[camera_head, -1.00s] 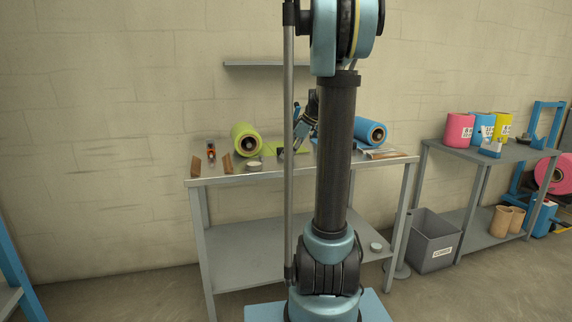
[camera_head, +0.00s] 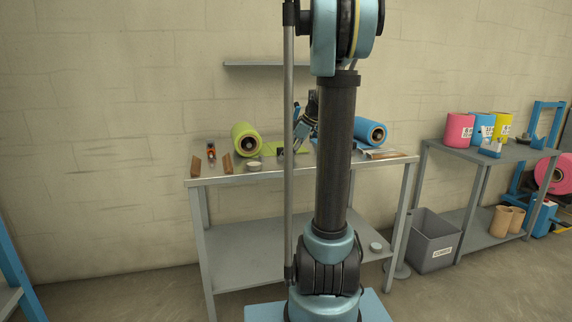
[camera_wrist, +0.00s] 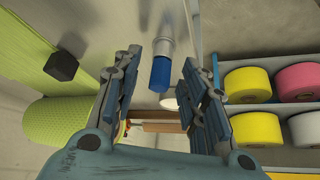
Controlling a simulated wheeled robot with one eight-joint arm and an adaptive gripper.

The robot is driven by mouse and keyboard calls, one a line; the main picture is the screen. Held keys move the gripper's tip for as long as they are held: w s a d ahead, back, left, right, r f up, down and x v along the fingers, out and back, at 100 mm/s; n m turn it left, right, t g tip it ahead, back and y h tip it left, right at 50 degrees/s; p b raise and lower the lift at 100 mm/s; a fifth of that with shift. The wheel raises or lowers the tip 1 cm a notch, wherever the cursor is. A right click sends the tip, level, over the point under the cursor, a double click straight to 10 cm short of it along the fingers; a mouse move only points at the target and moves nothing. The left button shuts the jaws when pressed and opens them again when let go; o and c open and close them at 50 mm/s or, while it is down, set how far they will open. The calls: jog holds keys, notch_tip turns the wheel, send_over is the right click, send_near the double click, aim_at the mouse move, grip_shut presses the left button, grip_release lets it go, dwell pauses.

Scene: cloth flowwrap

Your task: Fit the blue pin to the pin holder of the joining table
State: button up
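The blue pin (camera_wrist: 160,73) shows in the wrist view as a short blue cylinder in line with a pale grey cylindrical piece (camera_wrist: 162,40). It appears in the gap between the fingers of my gripper (camera_wrist: 162,62), with space on both sides. My gripper is open; how far the pin lies beyond the fingertips is unclear. In the head view my gripper (camera_head: 304,132) is over the joining table (camera_head: 270,177), partly hidden by my arm. The pin and pin holder cannot be made out there, and whether the grey piece is the holder is unclear.
A yellow-green roll (camera_head: 246,139) and a blue roll (camera_head: 370,132) lie on the table. A black block (camera_wrist: 63,65) sits on the green sheet (camera_wrist: 45,35). Tape rolls (camera_wrist: 248,85) fill a shelf at right in the wrist view. A side table (camera_head: 470,152) stands right.

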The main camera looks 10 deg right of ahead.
jog(key=v, duration=1.1)
jog(key=s+a+f+m+h, duration=0.1)
jog(key=s+a+f+m, duration=0.25)
jog(key=s, duration=0.55)
jog(key=s+a+f+m+h, duration=0.25)
jog(key=s+f, duration=0.25)
jog(key=s, duration=0.3)
jog(key=s+f+m+h, duration=0.2)
jog(key=s+f+m, duration=0.5)
jog(key=s+f, duration=0.9)
jog(key=shift+d+f, duration=0.15)
jog(key=shift+f, duration=0.1)
jog(key=shift+w+f, duration=0.2)
jog(key=shift+w, duration=0.3)
